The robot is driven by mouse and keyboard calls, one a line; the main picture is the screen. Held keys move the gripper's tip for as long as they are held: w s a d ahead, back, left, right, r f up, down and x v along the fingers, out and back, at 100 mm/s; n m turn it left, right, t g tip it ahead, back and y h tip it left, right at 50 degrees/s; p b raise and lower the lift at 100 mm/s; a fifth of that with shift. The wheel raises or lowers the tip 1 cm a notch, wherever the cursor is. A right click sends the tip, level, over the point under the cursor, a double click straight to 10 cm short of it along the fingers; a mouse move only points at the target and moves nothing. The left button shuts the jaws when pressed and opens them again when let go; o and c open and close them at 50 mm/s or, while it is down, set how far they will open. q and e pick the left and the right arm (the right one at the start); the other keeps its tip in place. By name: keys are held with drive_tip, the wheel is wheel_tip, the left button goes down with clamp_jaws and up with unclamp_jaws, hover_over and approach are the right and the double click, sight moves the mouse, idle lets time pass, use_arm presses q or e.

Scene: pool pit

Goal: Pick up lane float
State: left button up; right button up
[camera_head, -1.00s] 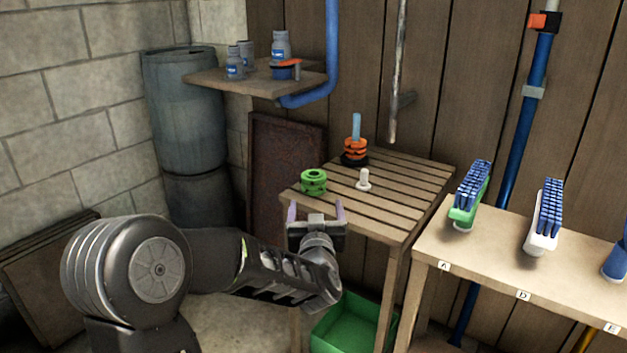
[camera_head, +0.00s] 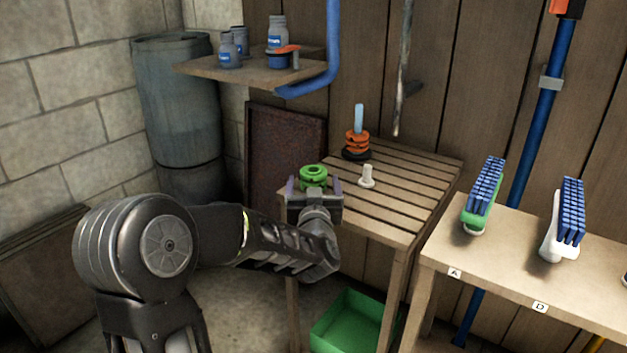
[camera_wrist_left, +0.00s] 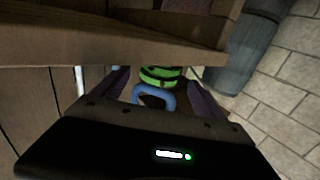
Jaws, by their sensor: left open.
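A green ringed lane float (camera_head: 313,175) sits at the near left corner of the slatted wooden table (camera_head: 405,205). My left gripper (camera_head: 313,187) is open, just in front of it, with one finger towards each side. In the left wrist view the green and black banded float (camera_wrist_left: 160,77) shows between the two open fingers (camera_wrist_left: 158,95). I cannot tell whether the fingers touch it. My right gripper is not in view.
A white peg (camera_head: 367,177) and an orange and black stack on a blue rod (camera_head: 356,143) stand on the same table. A shelf with bottles (camera_head: 240,72) hangs behind. Brushes (camera_head: 484,197) stand on the right bench (camera_head: 500,260). A green bin (camera_head: 345,322) is below.

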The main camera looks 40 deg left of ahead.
sight(314, 178)
use_arm(q)
drive_tip(key=b+x, duration=0.1)
drive_tip(key=x, duration=0.4)
drive_tip(key=shift+w, duration=0.1)
drive_tip(key=shift+c, duration=0.4)
idle(0.3)
drive_tip(key=c, duration=1.4)
